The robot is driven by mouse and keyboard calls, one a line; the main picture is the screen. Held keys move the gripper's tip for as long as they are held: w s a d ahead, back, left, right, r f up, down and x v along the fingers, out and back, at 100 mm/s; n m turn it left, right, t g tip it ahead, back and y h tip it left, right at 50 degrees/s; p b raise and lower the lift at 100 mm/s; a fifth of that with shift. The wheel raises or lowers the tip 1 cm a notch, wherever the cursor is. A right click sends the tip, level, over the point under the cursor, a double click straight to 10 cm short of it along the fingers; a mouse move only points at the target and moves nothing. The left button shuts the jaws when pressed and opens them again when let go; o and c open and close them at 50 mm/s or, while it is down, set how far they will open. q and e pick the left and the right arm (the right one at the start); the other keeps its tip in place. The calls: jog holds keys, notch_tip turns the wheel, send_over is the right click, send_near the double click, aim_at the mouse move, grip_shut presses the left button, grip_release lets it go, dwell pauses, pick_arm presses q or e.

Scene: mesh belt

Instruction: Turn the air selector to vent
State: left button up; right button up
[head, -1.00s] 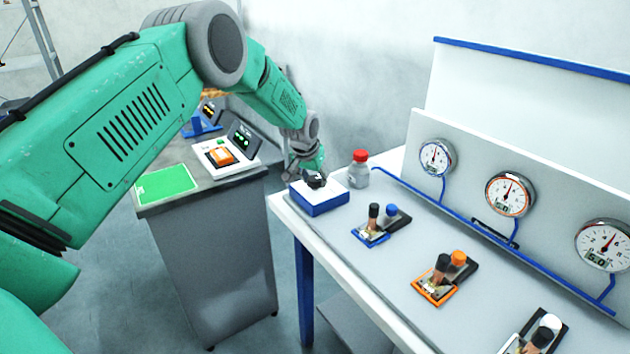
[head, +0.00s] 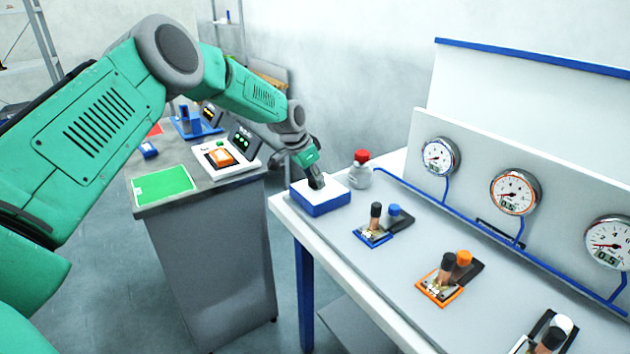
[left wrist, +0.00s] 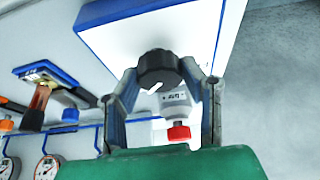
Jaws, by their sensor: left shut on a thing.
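The air selector is a black knob (left wrist: 158,70) with a white pointer mark, on a white-topped box with blue sides (head: 322,208) at the bench's near left corner. In the left wrist view the knob sits between the fingers of my left gripper (left wrist: 160,73), which is shut on it. The pointer mark slants toward the lower left of that view. In the head view my left gripper (head: 314,178) reaches down onto the box and hides most of the knob. I cannot read any position labels. My right gripper is not in view.
Blue (head: 375,234) and orange (head: 440,290) valve blocks with upright handles lie along the bench. Several gauges (head: 515,192) line the back panel. A grey cabinet (head: 205,255) stands left across a gap.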

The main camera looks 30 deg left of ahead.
pick_arm(q)
jog(key=shift+w+a+r, duration=0.1)
jog(key=shift+w+r, duration=0.1)
jog(key=o, duration=1)
jog(key=shift+o, duration=0.7)
jog(key=shift+w+f, duration=0.1)
jog(key=shift+f, duration=0.15)
jog(key=shift+s+r, duration=0.2)
jog(key=shift+r, duration=0.1)
jog(key=v, duration=1.1)
jog(key=shift+a, duration=0.15)
jog(key=shift+w, duration=0.1)
